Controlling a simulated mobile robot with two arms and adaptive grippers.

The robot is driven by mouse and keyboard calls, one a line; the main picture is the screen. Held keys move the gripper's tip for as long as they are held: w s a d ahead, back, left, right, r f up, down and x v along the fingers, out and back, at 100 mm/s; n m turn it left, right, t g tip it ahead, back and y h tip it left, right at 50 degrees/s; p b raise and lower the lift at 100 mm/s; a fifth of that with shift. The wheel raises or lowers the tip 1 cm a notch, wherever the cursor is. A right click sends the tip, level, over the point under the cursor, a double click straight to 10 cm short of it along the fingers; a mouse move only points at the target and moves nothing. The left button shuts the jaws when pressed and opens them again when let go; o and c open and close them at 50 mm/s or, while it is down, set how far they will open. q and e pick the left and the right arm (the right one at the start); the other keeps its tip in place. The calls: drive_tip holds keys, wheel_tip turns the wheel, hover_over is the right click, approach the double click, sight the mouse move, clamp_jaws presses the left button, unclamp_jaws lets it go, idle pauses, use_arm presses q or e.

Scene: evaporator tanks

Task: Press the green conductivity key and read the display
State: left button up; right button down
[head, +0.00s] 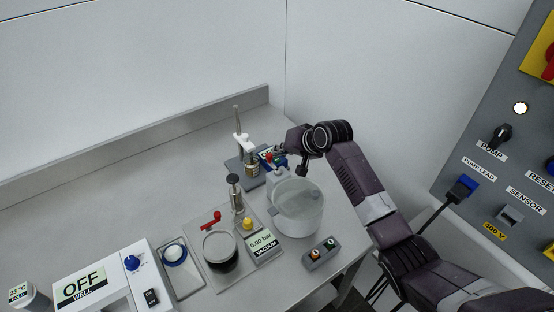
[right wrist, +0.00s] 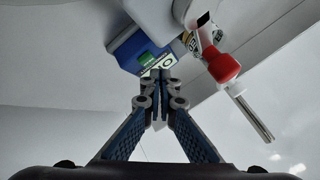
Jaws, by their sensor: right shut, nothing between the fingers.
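The conductivity meter is a small blue box (right wrist: 128,48) in the right wrist view, with a green key (right wrist: 147,58) and a pale display (right wrist: 160,60) on its face. The fingertips partly cover the display, and I cannot read it. My left gripper is not in view.
A red-handled part (right wrist: 222,64) is right of the meter in the wrist view. A vacuum display (head: 264,245) reads 0.00 bar; a well display (head: 81,287) reads OFF. The bench's left back (head: 120,215) is clear.

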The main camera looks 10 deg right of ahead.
sight(279, 160)
drive_tip(key=shift+f, duration=0.2)
drive_tip(key=shift+f, duration=0.25)
drive_tip(key=shift+f, duration=0.5)
idle(0.7)
drive_tip(key=shift+r, duration=0.15)
drive_tip(key=shift+r+p, duration=0.8)
drive_tip(key=shift+p, duration=0.3)
wheel_tip(279, 160, up, 5)
drive_tip(key=p, duration=0.5)
